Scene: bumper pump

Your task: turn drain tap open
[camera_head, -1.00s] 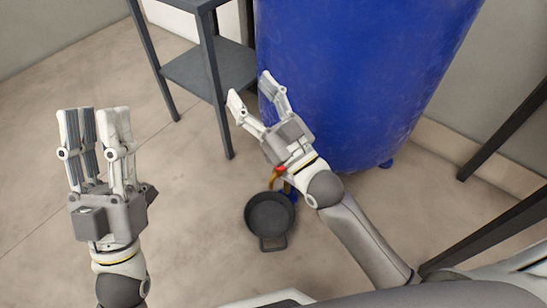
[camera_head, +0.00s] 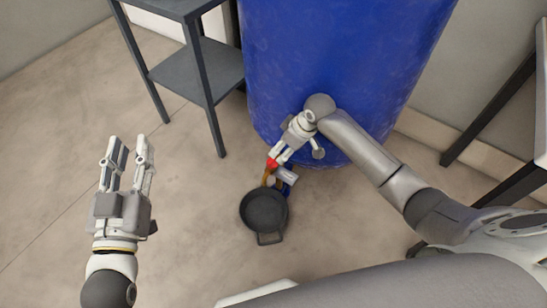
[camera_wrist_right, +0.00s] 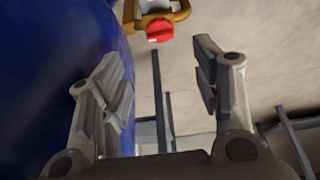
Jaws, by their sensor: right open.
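The drain tap shows as a brass-coloured spout (camera_head: 267,178) with a red handle (camera_head: 271,163), low at the front of the blue barrel (camera_head: 330,60). In the right wrist view the red handle (camera_wrist_right: 159,30) lies beyond the fingertips, near the middle between them, with the brass-coloured part (camera_wrist_right: 178,14) behind it. My right gripper (camera_head: 296,156) is close to the tap, with its fingers apart and nothing between them; it also shows in the right wrist view (camera_wrist_right: 158,65). Whether a finger touches the handle is unclear. My left gripper (camera_head: 128,150) is open and empty, far left of the tap.
A dark round pan (camera_head: 263,210) with a handle stands on the floor below the spout. A grey shelf stand (camera_head: 200,75) is left of the barrel. Dark table legs (camera_head: 490,120) stand at the right. The floor between my left gripper and the pan is clear.

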